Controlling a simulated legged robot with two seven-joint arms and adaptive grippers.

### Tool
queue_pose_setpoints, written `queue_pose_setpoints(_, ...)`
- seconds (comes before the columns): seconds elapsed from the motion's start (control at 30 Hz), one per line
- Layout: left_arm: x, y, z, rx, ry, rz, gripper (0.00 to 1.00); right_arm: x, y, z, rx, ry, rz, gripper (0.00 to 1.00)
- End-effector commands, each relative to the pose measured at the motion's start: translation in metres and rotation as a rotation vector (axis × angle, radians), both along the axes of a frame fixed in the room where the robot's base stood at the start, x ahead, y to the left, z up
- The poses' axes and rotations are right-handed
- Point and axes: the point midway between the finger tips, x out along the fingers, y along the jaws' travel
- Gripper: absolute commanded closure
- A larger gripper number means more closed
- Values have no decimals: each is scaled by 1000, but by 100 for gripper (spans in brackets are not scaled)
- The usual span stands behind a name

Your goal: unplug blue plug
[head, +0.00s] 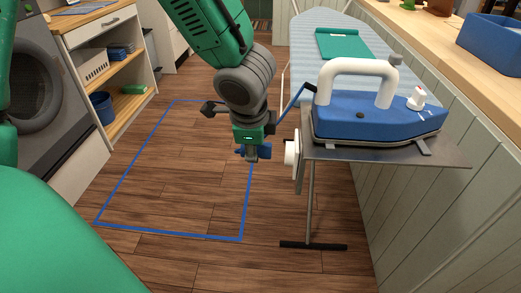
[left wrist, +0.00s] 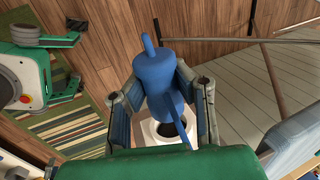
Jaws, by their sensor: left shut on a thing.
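My left gripper (head: 254,152) points down beside the ironing board's near end and is shut on the blue plug (head: 262,152). In the left wrist view the plug (left wrist: 160,80) is a blue cylinder between the two fingers. The white socket (head: 291,158) is at the board's left edge; a gap shows between plug and socket. In the left wrist view the socket (left wrist: 158,137) shows behind the plug, with a dark round opening visible. A blue cord (head: 294,102) runs near the wrist toward the iron. My right gripper (left wrist: 75,65) shows at left in the wrist view, open and empty.
The blue iron (head: 375,118) stands on the metal rest (head: 425,152) close right of my left gripper. The ironing board (head: 305,50) holds a folded green cloth (head: 342,44). Blue tape (head: 170,233) outlines clear wooden floor at left. Shelves (head: 125,85) stand farther left.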

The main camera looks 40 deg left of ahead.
Motion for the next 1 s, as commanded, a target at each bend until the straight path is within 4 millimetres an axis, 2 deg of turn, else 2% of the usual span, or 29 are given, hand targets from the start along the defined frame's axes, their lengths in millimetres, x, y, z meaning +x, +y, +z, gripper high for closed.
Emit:
queue_pose_setpoints(0.43,-22,36,0,0,-1,0,100,0,0,-11,0,0,0,53)
queue_pose_setpoints(1.0,-24,39,0,-1,0,0,100,0,0,-11,0,0,0,53)
